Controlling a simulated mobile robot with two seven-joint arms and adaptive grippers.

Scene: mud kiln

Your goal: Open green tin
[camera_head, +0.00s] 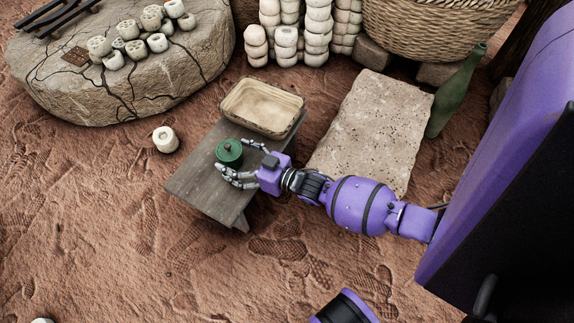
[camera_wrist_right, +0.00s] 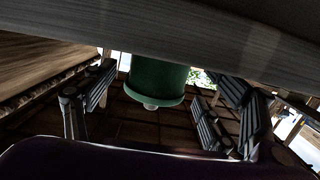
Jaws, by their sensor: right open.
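The green tin (camera_head: 229,152), with a lid and a small knob on top, stands upright on a low grey wooden bench (camera_head: 192,182). My right gripper (camera_head: 234,157) reaches in from the right, open, with a finger on either side of the tin. In the right wrist view, which looks upside down, the tin (camera_wrist_right: 157,80) sits between the spread fingers (camera_wrist_right: 150,103), its pale knob pointing down in the picture. I see gaps between fingers and tin there. My left gripper is not in view.
A shallow wooden tray (camera_head: 262,107) sits on the bench just behind the tin. A flat stone slab (camera_head: 375,125) lies right of the bench, with a green bottle (camera_head: 455,100) beyond. A large boulder (camera_head: 170,75) holds several clay pieces. Open earth lies in front.

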